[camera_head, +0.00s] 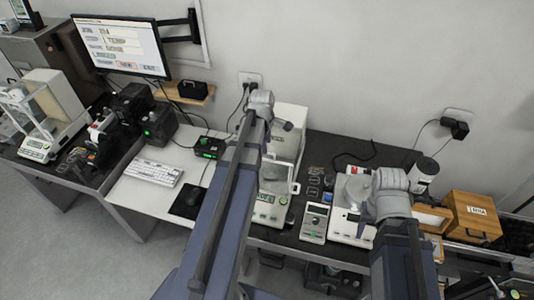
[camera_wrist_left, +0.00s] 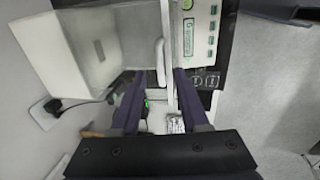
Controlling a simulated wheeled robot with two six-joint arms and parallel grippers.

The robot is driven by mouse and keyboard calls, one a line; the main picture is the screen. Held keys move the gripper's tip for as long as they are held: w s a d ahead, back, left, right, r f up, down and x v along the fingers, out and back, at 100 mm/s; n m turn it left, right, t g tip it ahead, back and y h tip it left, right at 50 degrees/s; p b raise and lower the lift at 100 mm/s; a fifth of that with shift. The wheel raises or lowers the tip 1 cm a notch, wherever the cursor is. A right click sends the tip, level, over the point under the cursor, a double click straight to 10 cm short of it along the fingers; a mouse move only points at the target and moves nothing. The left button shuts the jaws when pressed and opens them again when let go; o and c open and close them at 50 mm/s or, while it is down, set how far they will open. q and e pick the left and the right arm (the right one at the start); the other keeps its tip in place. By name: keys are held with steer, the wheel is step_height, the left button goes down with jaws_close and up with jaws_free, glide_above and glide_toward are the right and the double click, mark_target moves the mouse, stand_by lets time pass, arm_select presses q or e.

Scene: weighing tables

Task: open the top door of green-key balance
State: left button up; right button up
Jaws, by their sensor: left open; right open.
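The green-key balance (camera_head: 268,212) stands on the dark table in the middle of the head view, partly hidden by my left arm. Its front panel (camera_wrist_left: 193,38), with green keys and a green display, is at the top of the left wrist view. Its clear chamber (camera_wrist_left: 130,42) lies to the left of that panel. My left gripper (camera_wrist_left: 158,84) is open, fingers pointing at the balance. A white handle (camera_wrist_left: 160,62) shows between the finger lines, apart from both; I cannot tell which door it belongs to. My right gripper is hidden below my right arm.
A second balance (camera_head: 350,225) stands to the right, partly behind my right arm. A small meter (camera_head: 316,222) stands between the balances. A keyboard (camera_head: 153,172) lies on the white desk to the left.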

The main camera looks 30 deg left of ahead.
arm_select(q)
steer(key=f+b, duration=0.1)
steer(key=f, duration=0.1)
steer(key=f+b, duration=0.2)
steer(key=shift+w+a, duration=0.1)
steer(key=shift+w, duration=0.3)
steer(key=shift+c, duration=0.2)
jaws_close()
stand_by(0.9)
